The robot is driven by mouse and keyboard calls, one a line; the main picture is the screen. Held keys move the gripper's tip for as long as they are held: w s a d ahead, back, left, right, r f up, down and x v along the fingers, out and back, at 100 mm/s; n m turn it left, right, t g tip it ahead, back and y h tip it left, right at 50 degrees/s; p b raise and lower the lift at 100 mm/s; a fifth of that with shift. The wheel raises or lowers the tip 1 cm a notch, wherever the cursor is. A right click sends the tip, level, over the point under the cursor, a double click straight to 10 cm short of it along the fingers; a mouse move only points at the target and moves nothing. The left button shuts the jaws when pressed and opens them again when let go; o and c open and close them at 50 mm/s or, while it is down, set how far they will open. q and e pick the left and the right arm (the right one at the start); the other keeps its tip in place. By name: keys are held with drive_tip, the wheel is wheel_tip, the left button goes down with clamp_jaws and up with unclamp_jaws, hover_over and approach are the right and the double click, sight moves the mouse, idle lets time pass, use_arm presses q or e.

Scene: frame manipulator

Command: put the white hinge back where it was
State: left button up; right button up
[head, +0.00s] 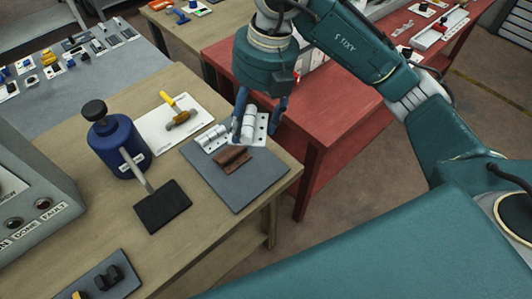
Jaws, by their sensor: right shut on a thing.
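My right gripper (255,134) comes down from above with its blue fingers shut on the white hinge (249,121). The hinge has a plate with holes and a rounded barrel, and part of it is hidden by the fingers. It is over the far right corner of a grey mat (238,193); I cannot tell whether it touches the mat. A silver-white hinge (211,138) lies just left of it on the mat. A brown hinge (232,158) lies in front of it. My left gripper is out of view.
A wooden table (215,240) carries the mat. Left of it are a white card with a yellow-handled tool (177,112), a blue canister (115,148) and a black pad (162,206). A red table (335,110) stands behind to the right. The mat's front part is bare.

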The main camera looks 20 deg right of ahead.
drive_tip(key=shift+d+f, duration=0.1)
drive_tip(key=shift+d, duration=0.05)
drive_tip(key=f, duration=0.4)
drive_tip(key=f+p, duration=0.1)
drive_tip(key=f, duration=0.9)
drive_tip(key=shift+s+a, duration=0.2)
drive_tip(key=shift+s, duration=0.15)
drive_tip(key=shift+f, duration=0.65)
wheel_tip(320, 180, down, 4)
drive_tip(key=shift+p, duration=0.6)
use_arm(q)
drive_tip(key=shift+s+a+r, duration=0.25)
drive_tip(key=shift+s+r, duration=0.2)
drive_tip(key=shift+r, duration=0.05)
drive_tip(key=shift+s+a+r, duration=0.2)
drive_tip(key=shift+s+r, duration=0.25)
